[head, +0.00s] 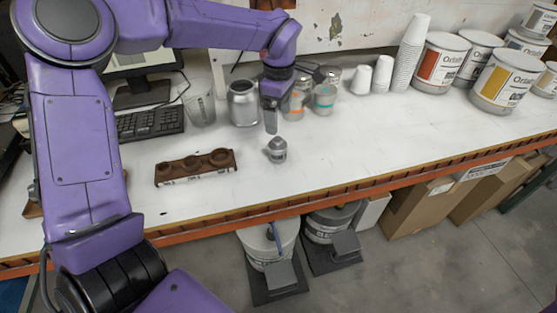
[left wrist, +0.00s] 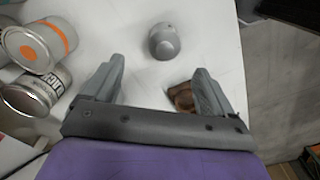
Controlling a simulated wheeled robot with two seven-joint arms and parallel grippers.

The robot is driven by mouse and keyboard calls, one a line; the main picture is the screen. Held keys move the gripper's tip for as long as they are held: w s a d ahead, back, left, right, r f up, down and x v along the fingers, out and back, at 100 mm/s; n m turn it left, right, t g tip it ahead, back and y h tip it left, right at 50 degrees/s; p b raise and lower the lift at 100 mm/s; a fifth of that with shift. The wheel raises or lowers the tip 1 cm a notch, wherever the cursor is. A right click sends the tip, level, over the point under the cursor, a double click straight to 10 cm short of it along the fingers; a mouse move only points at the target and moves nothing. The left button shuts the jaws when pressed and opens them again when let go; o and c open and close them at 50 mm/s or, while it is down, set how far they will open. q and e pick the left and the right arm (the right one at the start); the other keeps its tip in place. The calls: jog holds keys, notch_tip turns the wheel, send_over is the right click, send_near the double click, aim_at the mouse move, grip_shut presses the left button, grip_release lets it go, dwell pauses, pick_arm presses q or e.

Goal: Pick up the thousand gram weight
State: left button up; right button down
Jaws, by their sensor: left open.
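The thousand gram weight appears to be the small grey metal knobbed cylinder (head: 277,151) standing upright on the white table, though I cannot read a marking on it. It also shows in the left wrist view (left wrist: 164,43), just beyond the fingertips and roughly centred between them. My left gripper (head: 271,128) is above and just behind the weight, pointing down. In the left wrist view my left gripper (left wrist: 160,75) is open, with nothing between its fingers. A brown wooden weight holder (head: 196,168) with round recesses lies left of the weight. My right gripper is not in view.
A silver can (head: 243,103), a clear beaker (head: 200,109) and small labelled tins (head: 324,98) stand behind the weight. Paper cups (head: 412,45) and large paint tubs (head: 441,62) are at the right. The table's orange front edge (head: 330,198) is near; the table right of the weight is clear.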

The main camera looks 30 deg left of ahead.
aim_at(278, 147)
pick_arm(q)
jog(key=shift+f, duration=0.8)
jog(key=f, duration=0.3)
jog(key=f+p, duration=0.1)
jog(key=f, duration=0.2)
jog(key=f+p, duration=0.1)
jog(key=f, duration=0.2)
jog(key=shift+s+f, duration=0.3)
jog(key=shift+s, duration=0.1)
jog(key=shift+f, duration=0.15)
grip_shut()
jog(key=shift+w, duration=0.1)
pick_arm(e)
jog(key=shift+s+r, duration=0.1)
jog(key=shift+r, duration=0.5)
